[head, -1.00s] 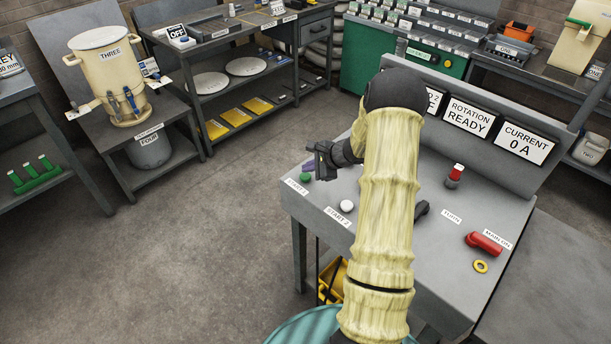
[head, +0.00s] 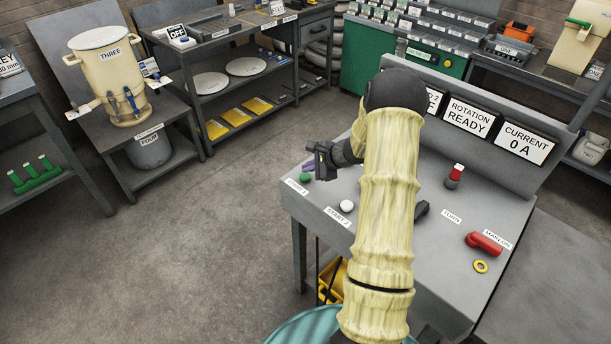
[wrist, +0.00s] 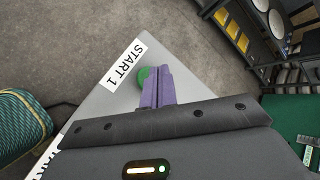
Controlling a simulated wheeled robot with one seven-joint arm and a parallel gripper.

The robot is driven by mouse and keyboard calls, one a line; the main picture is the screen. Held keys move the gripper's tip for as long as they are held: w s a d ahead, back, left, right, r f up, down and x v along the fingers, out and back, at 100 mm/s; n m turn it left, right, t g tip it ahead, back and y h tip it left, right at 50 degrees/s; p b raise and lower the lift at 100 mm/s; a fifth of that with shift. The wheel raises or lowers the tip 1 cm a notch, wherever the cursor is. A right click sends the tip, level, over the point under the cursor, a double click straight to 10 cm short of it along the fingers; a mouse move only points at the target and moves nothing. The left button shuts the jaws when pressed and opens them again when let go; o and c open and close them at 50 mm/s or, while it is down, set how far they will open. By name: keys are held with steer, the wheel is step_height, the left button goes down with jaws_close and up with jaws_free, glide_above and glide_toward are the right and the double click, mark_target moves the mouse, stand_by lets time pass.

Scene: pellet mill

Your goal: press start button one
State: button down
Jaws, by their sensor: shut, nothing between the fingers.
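The green start button one (head: 305,177) sits near the left corner of the grey console (head: 325,212), beside its START 1 label (head: 297,187). In the wrist view the green button (wrist: 145,76) is partly hidden behind the purple fingers of my gripper (wrist: 156,72). The START 1 label (wrist: 124,64) lies just left of it. In the head view my gripper (head: 309,167) is close above the button. Its fingers are shut with nothing between them. I cannot tell whether the fingertips touch the button.
A white button (head: 347,206) with the START 2 label (head: 337,217) is nearer on the console. A red-topped switch (head: 455,176), a red handle (head: 484,243) and a yellow ring (head: 480,266) are to the right. Display panels (head: 467,118) stand along the back. Open floor lies left.

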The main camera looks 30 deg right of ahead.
mark_target(309, 176)
steer(key=shift+f+b, duration=0.95)
steer(key=shift+b, duration=0.35)
stand_by(1.0)
steer(key=shift+r, duration=0.1)
steer(key=shift+r+p, duration=0.45)
steer(key=shift+r, duration=0.4)
steer(key=shift+r+p, duration=1.6)
steer(key=shift+r, duration=0.95)
steer(key=shift+f, duration=0.1)
